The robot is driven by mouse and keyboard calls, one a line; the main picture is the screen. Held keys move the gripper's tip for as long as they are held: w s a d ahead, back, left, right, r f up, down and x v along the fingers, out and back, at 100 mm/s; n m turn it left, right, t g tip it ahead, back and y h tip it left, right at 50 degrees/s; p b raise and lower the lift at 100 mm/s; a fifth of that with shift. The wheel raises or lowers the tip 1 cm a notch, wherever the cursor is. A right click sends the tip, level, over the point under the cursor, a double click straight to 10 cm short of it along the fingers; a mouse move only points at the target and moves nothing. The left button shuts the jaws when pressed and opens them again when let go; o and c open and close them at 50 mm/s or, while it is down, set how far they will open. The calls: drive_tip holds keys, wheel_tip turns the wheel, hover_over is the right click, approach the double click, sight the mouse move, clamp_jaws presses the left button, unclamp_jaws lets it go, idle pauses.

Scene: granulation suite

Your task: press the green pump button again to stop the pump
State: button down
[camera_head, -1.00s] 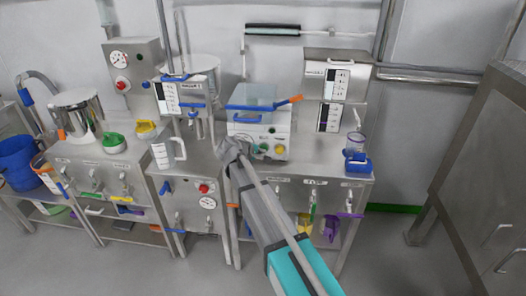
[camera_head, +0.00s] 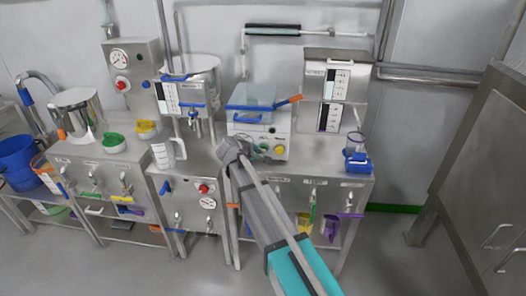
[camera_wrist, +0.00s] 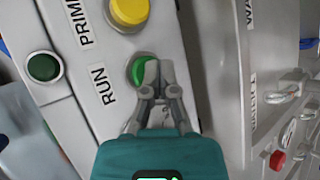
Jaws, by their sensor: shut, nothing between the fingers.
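The green pump button (camera_wrist: 137,69) sits beside the RUN label on a pale panel in the wrist view. My gripper (camera_wrist: 155,70) is shut and empty, its fingertips at the button's right side and covering part of it. I cannot tell whether they touch it or whether it is pressed in. In the head view the panel is the front of a white pump unit (camera_head: 245,129) on the steel bench, and my gripper (camera_head: 240,150) is at its lower left front, hiding part of that face.
A yellow button (camera_wrist: 129,11) by the PRIME label and a dark green button (camera_wrist: 43,66) share the panel. A red knob (camera_wrist: 277,160) is at lower right. A blue-edged clear tray (camera_head: 252,97) sits on the pump unit. A clear jug (camera_head: 168,153) stands left of my gripper.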

drive_tip(key=shift+w+r, duration=0.15)
drive_tip(key=shift+w, duration=0.4)
idle(0.4)
drive_tip(key=shift+s+f, duration=0.2)
drive_tip(key=shift+s, duration=0.1)
idle(0.4)
drive_tip(key=shift+s, duration=0.3)
drive_tip(key=shift+s+a, duration=0.1)
drive_tip(key=shift+s, duration=2.65)
drive_tip(key=c, duration=1.4)
unclamp_jaws()
